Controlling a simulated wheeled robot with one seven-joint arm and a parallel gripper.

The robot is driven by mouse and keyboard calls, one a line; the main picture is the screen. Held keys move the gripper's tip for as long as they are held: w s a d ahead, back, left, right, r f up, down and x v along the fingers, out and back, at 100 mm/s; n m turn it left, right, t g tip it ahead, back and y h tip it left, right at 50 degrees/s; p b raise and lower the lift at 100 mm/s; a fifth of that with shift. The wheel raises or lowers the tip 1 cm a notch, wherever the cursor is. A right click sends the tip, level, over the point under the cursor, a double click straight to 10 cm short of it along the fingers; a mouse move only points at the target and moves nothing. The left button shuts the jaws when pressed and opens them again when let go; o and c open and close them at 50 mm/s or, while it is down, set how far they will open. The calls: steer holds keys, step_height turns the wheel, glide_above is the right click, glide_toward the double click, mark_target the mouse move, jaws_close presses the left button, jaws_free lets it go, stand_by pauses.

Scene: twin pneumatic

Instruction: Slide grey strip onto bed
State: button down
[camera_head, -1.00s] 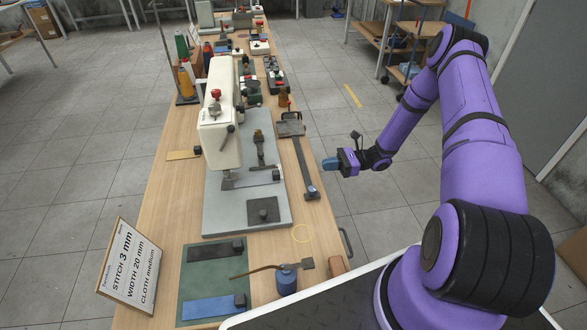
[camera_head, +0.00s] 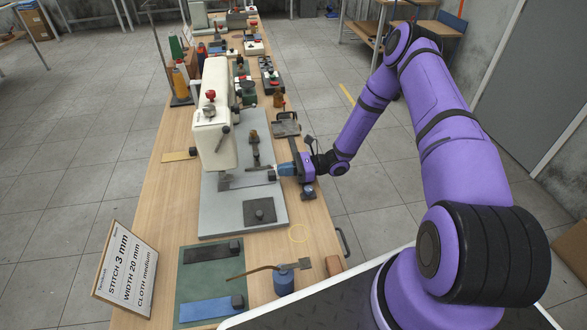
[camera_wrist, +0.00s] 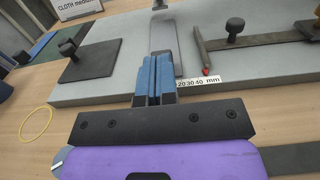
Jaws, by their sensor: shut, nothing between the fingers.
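The grey strip (camera_head: 240,181) lies flat on the grey bed (camera_head: 215,222) under the head of the white sewing machine (camera_head: 213,140). A dark knob (camera_head: 271,175) stands at its right end. The strip (camera_wrist: 166,35) also shows in the wrist view, running away beyond my fingers. My gripper (camera_head: 285,169) is shut and empty at the bed's right edge, with its blue fingertips close to the knob. In the wrist view the fingers (camera_wrist: 154,78) partly hide the strip's near end; I cannot tell whether they touch the knob.
A square dark plate with a knob (camera_wrist: 90,57) lies on the bed beside the strip. A millimetre scale (camera_wrist: 198,83) and a slim bar with a red tip (camera_wrist: 207,70) are close to my fingers. A green mat (camera_head: 222,286) with two strips and an oil can (camera_head: 284,280) lie nearer.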

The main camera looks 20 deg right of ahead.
mark_target(272, 172)
steer(key=shift+a, duration=0.25)
steer(key=a, duration=0.3)
steer(key=shift+w+a, duration=0.35)
steer(key=shift+w, duration=0.05)
steer(key=shift+d, duration=0.1)
steer(key=s+d, duration=0.1)
steer(key=d, duration=0.8)
steer(key=s+d, duration=0.1)
steer(key=d, duration=0.3)
steer(key=shift+s+d, duration=0.35)
